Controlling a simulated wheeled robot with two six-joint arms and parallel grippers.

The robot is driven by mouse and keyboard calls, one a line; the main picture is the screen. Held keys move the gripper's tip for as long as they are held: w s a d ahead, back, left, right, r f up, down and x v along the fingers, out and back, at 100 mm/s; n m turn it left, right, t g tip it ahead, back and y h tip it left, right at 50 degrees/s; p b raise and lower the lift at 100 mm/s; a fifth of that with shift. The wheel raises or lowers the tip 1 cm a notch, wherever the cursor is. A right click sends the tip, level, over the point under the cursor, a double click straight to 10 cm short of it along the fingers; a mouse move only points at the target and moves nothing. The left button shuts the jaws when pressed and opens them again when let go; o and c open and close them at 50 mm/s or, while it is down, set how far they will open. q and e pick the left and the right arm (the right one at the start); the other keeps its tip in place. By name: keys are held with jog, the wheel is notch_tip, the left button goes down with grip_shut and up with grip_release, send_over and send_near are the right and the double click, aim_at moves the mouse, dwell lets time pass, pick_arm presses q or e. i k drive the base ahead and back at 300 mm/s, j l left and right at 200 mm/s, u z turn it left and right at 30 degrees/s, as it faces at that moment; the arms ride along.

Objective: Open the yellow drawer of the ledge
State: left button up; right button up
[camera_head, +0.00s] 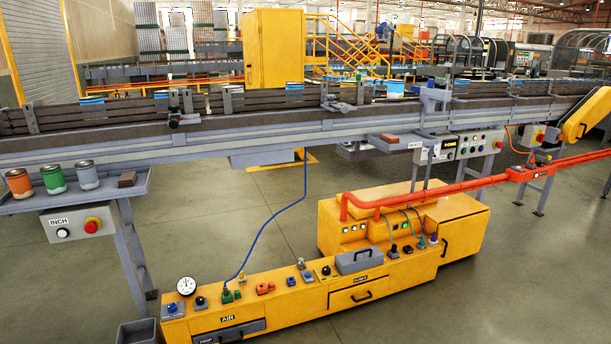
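The yellow ledge (285,312) is a long low yellow unit on the floor at the lower middle. Its yellow drawer (340,298) is in the front face, towards the right, with a dark handle (361,296). The drawer front appears flush with the ledge, so it looks closed. A grey drawer or tray front (229,334) with a dark handle is at the ledge's left end, below the AIR label and partly cut off by the picture edge. Neither of my grippers shows in this view.
Small fittings, a gauge (186,286) and a grey handled box (359,260) stand on the ledge. A taller yellow cabinet (462,235) adjoins behind. A conveyor (250,130) runs above. A dark bin (138,332) stands lower left. Floor is clear at right.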

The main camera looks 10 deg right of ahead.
aim_at(363, 291)
jog(key=i+l, duration=0.15)
jog(key=l, duration=0.2)
jog(key=i+l, duration=0.2)
jog(key=l, duration=0.2)
jog(key=i+l, duration=0.15)
jog(key=l, duration=0.2)
jog(key=i+l, duration=0.2)
jog(key=l, duration=0.15)
jog(key=i+l, duration=0.15)
jog(key=l, duration=0.2)
jog(key=i+l, duration=0.2)
jog(key=l, duration=0.2)
jog(key=i+l, duration=0.15)
jog(key=l, duration=0.2)
